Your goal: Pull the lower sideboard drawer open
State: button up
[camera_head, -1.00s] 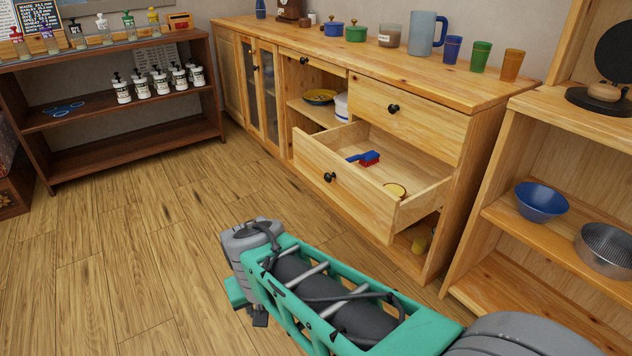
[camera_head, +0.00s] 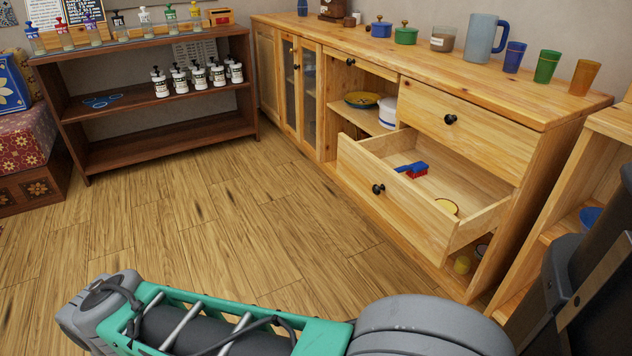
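The wooden sideboard (camera_head: 560,140) stands against the wall at the right. Its lower drawer (camera_head: 408,206) is pulled well out and shows its inside. The drawer's round black knob (camera_head: 378,189) is on its front panel. My green and grey arm crosses the bottom of the view, apart from the drawer. My gripper's fingers are not visible.
A dark shelf (camera_head: 160,152) with white bottles (camera_head: 196,76) stands at the left. A wooden shelf unit (camera_head: 590,180) is close at the right. Cups and pots, including a blue pitcher (camera_head: 483,42), stand on the sideboard. The floor (camera_head: 230,220) before the sideboard is clear.

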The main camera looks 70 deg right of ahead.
aim_at(483, 199)
jog(key=z, duration=0.1)
jog(key=i, duration=0.75)
jog(key=z, duration=1.05)
jog(key=i, duration=0.4)
jog(key=z, duration=0.4)
